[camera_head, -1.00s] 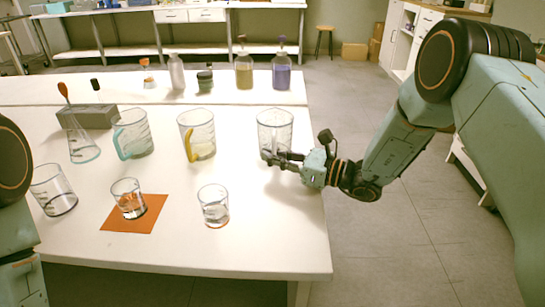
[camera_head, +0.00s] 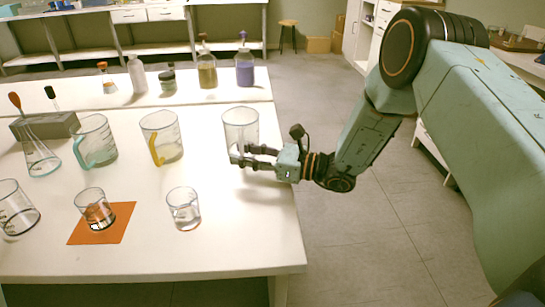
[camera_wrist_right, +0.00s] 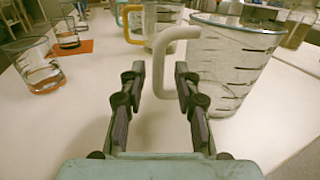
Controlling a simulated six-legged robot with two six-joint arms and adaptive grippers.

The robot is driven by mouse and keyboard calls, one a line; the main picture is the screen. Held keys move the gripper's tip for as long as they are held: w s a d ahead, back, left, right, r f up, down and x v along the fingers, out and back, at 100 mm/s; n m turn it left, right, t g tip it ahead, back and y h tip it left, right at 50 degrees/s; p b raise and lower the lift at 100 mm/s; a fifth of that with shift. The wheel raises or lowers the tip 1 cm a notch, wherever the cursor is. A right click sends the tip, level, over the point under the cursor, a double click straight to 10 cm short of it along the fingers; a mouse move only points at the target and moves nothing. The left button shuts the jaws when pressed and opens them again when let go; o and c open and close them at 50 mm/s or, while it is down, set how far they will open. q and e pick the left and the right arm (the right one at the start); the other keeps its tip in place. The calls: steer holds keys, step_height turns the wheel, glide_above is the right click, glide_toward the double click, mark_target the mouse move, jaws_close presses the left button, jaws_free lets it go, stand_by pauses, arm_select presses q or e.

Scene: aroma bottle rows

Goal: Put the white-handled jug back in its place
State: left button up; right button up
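The white-handled jug (camera_head: 240,122), a clear measuring jug, stands upright on the white table near its right edge. In the right wrist view the jug (camera_wrist_right: 235,60) is at upper right, its white handle (camera_wrist_right: 161,72) facing my gripper. My right gripper (camera_head: 238,156) is at the jug's near side, low down. In the wrist view its fingers (camera_wrist_right: 160,72) are apart, with the handle in line with the gap between the tips. Whether they touch it I cannot tell. My left gripper is out of view.
A yellow-handled jug (camera_head: 163,132) and a teal-handled jug (camera_head: 97,137) stand in a row to the left. A small beaker (camera_head: 184,210) stands in front; another (camera_head: 94,205) is on an orange mat (camera_head: 118,225). Bottles (camera_head: 207,70) line the back.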

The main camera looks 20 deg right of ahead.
steer(key=p+v, duration=0.1)
steer(key=v, duration=0.8)
steer(key=shift+p, duration=0.35)
steer(key=shift+v, duration=0.9)
